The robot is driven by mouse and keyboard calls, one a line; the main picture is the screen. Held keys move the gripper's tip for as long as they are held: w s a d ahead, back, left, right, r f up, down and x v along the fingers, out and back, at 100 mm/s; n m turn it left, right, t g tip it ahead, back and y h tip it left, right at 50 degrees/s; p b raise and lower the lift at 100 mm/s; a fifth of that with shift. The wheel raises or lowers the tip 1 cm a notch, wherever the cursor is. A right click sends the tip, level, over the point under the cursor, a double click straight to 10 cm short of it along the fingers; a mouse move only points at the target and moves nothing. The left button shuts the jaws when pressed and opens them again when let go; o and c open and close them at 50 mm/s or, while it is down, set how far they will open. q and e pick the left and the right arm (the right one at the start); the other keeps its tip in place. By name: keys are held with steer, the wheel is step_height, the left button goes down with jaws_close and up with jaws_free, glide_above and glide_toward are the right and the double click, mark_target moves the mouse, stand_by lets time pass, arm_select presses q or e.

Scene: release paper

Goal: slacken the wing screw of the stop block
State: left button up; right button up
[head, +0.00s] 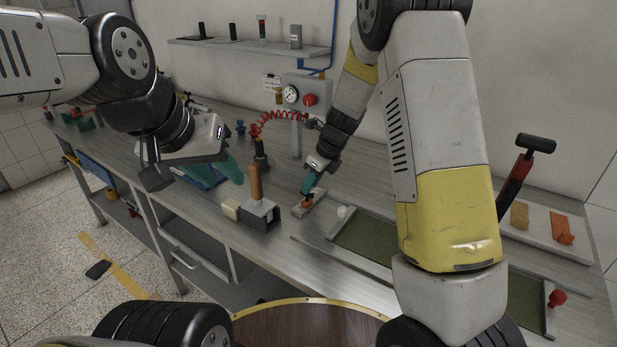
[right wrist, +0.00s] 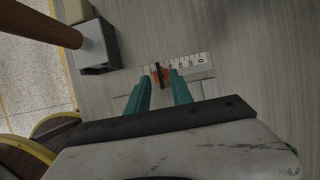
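The stop block's orange wing screw (head: 307,203) is on a small pale base on the bench, below my right gripper (head: 308,191). In the right wrist view the orange wing screw (right wrist: 160,77) lies between the teal fingertips of the right gripper (right wrist: 160,82). A narrow gap seems to show on each side, so the fingers look open around it; contact is hard to tell. A white graduated scale (right wrist: 190,63) runs beside the screw. My left gripper (head: 216,180) hangs over the left part of the bench, its teal fingers apart and empty.
A wooden-handled tool on a dark block (head: 258,213) stands left of the screw, with a cream block (head: 231,208) beside it. A green-topped board (head: 365,243) lies to the right, partly behind my right arm. A gauge panel (head: 300,93) with a red coiled hose stands behind.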

steer(key=shift+x, duration=1.2)
jaws_close()
